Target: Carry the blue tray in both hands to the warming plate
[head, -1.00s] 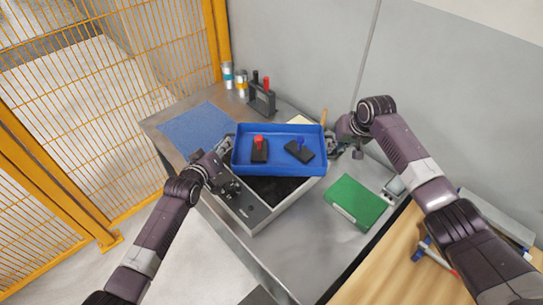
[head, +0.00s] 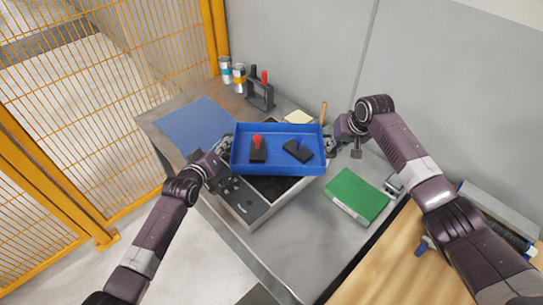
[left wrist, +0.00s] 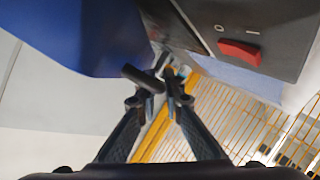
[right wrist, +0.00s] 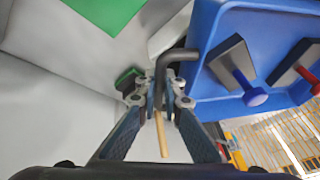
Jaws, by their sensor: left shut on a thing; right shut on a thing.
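The blue tray (head: 278,169) is level between my two arms in the head view, with a red-knobbed and a blue-knobbed dark block in it. My left gripper (head: 222,168) is shut on the tray's left handle; the left wrist view shows the dark bar (left wrist: 145,79) between the fingers. My right gripper (head: 343,141) is shut on the right handle, a dark bent bar (right wrist: 178,54) in the right wrist view. The warming plate, apparently the grey box with a dark top (head: 252,208), lies beneath the tray, partly hidden by it. Its red switch (left wrist: 240,52) shows in the left wrist view. I cannot tell the gap.
A green box (head: 357,195) lies right of the plate on the metal table. A blue mat (head: 193,126), cans (head: 238,78) and a rack with red and black handles (head: 260,93) are further back. Yellow fencing (head: 75,110) stands left; a grey wall is behind.

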